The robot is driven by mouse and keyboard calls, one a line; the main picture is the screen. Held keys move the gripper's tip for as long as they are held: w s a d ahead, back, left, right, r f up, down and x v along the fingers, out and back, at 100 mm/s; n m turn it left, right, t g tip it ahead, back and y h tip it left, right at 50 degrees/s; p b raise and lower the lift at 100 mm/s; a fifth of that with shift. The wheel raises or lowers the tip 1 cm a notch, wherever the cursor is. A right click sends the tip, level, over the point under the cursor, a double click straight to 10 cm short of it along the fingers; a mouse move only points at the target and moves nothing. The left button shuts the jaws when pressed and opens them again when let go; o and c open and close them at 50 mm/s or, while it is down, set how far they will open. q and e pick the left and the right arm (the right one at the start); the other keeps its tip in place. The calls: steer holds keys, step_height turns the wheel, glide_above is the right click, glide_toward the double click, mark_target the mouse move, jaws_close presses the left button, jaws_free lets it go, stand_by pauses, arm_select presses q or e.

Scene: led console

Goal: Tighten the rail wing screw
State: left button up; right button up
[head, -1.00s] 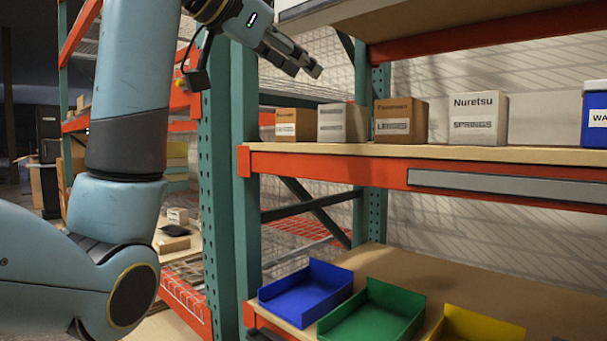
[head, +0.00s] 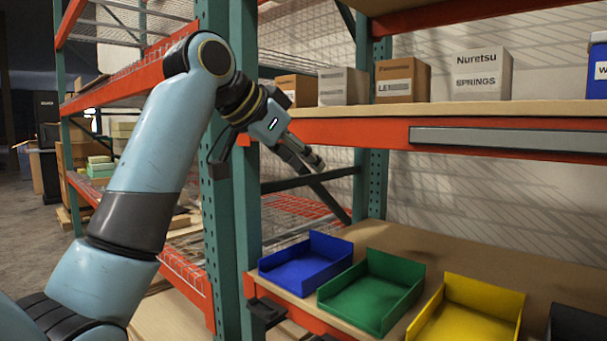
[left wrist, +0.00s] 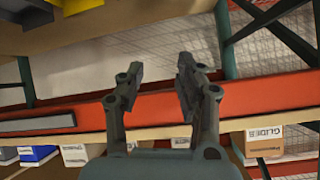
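A grey rail strip (head: 505,140) runs along the front of the orange shelf beam (head: 355,131); it also shows in the left wrist view (left wrist: 37,123). I cannot make out a wing screw in either view. My left gripper (head: 313,164) points down and right by the left end of the beam, left of the rail. In the left wrist view the left gripper (left wrist: 158,75) has its two fingers apart with nothing between them, the orange beam showing behind. My right gripper is in neither view.
Cartons (head: 481,76) and a blue container (head: 598,70) stand on the middle shelf. Blue (head: 306,264), green (head: 371,292) and yellow (head: 468,312) bins sit on the lower shelf. A green upright post (head: 222,230) stands close behind my left arm.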

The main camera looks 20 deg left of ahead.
arm_select(q)
steer(key=shift+w+a+f, duration=0.1)
steer(key=shift+f, duration=0.9)
